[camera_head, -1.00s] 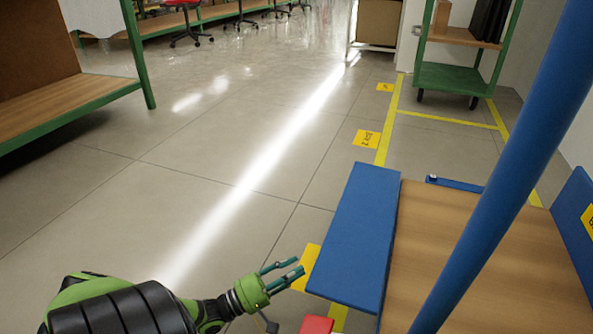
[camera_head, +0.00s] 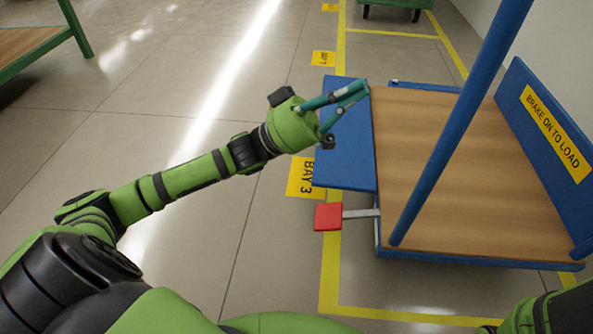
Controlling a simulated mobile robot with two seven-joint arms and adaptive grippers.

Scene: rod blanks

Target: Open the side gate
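The side gate (camera_head: 345,155) is a plain blue panel along the left edge of the trolley's wooden deck (camera_head: 430,160). It reaches out to the left of the deck and looks folded outward; I cannot tell its exact tilt. My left gripper (camera_head: 362,91) is over the far part of the gate, its fingertips near the deck's left edge. Its two teal fingers come together at the tips, with nothing seen between them. I cannot tell whether they touch the gate. Only a green and black part of my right arm shows at the bottom right; its gripper is out of view.
A red pedal (camera_head: 328,217) on a grey lever sticks out left of the trolley. A blue post (camera_head: 455,135) rises at its near side. A blue panel (camera_head: 535,130) reading "BRAKE ON TO LOAD" stands at the right.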

